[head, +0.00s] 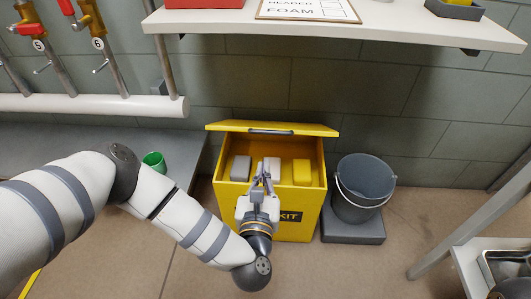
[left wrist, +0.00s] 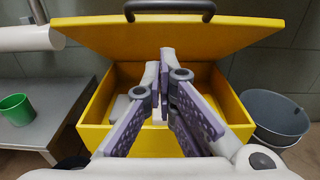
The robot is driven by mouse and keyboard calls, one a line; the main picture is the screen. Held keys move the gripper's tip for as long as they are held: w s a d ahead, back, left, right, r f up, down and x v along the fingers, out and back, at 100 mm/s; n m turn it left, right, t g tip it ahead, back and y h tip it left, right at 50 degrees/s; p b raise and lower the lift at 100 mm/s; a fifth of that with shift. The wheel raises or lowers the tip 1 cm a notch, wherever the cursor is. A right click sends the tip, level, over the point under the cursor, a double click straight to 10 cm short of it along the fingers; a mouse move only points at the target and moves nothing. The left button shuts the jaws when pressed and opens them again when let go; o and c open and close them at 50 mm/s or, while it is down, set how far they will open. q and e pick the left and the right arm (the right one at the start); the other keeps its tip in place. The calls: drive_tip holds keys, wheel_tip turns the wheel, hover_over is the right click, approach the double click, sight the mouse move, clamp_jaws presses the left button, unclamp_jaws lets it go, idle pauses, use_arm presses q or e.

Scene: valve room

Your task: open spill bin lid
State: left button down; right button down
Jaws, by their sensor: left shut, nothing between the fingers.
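The yellow spill bin (head: 233,214) stands on the floor against the wall, with part of a dark KIT label on its front. Its lid (head: 225,126) is raised from the opening, and its dark handle (head: 272,131) is on the free edge. In the left wrist view the lid (left wrist: 180,38) slopes up over the back of the bin (left wrist: 93,128), and the handle (left wrist: 170,7) is at the top. My left gripper (head: 265,168) is shut and empty at the bin's opening, below and apart from the handle; its fingers also show in the left wrist view (left wrist: 167,62). My right gripper is out of view.
Inside the bin are a grey block (head: 241,168), a yellow block (head: 302,172) and a pale one partly hidden. A grey bucket (head: 364,184) stands right of it on a dark base. A white shelf (head: 330,28) overhangs. A green cup (head: 154,161) is on the left bench.

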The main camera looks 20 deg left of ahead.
use_arm(q)
drive_tip(key=w+r, duration=0.1)
drive_tip(key=w, duration=0.1)
drive_tip(key=w+a+r, duration=0.1)
drive_tip(key=w, duration=0.1)
drive_tip(key=shift+w+r, duration=0.1)
drive_tip(key=shift+r, duration=0.25)
